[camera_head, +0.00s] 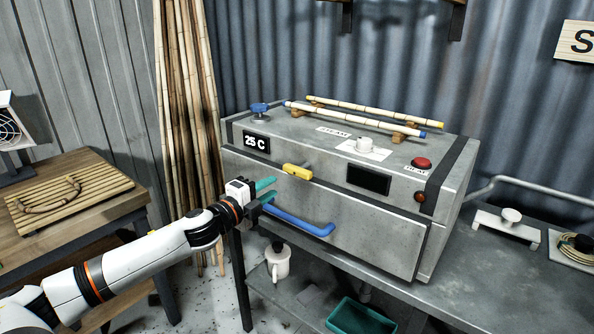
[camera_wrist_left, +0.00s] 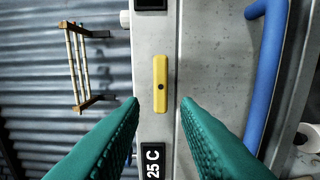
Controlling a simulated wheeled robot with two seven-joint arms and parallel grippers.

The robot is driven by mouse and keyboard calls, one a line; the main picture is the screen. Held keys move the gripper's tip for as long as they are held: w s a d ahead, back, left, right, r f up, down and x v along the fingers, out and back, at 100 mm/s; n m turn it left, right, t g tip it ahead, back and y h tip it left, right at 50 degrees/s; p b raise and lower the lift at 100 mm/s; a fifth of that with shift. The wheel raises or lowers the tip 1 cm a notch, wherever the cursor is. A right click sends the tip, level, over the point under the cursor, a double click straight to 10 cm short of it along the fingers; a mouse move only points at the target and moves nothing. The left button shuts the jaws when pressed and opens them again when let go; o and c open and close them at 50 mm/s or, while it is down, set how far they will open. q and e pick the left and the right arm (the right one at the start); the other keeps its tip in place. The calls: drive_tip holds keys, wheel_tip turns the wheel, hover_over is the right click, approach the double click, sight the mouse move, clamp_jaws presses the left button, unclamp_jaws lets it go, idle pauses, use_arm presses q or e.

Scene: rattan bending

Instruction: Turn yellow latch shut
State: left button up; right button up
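The yellow latch (camera_head: 297,172) is a short bar on the front of the grey steam box (camera_head: 330,215), above the blue door handle (camera_head: 300,222). It lies roughly along the front face. In the left wrist view the latch (camera_wrist_left: 160,84) appears upright, with a dark pivot dot, ahead of the fingertips. My left gripper (camera_head: 267,189) has teal fingers and is just left of the latch, apart from it. In the left wrist view its fingers (camera_wrist_left: 160,100) are spread with nothing between them. My right gripper is in neither view.
Two bamboo pieces (camera_head: 375,112) lie on supports atop the box. A display reading 25 C (camera_head: 256,142) and a red button (camera_head: 421,163) are on it. A wooden table (camera_head: 100,205) stands left, with bamboo poles (camera_head: 188,110) behind. A green tray (camera_head: 360,317) is below.

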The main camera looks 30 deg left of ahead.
sight(294, 172)
use_arm(q)
drive_tip(key=w+p, duration=0.1)
drive_tip(key=w, duration=0.2)
drive_tip(key=w+p, duration=0.1)
drive_tip(key=w, duration=0.3)
drive_tip(key=w+p, duration=0.1)
drive_tip(key=w, duration=0.2)
drive_tip(key=shift+w+d, duration=0.15)
drive_tip(key=shift+d, duration=0.25)
drive_tip(key=shift+w+d+p, duration=0.1)
drive_tip(key=shift+w+p, duration=0.25)
drive_tip(key=shift+w, duration=0.45)
drive_tip(key=shift+f, duration=0.1)
clamp_jaws()
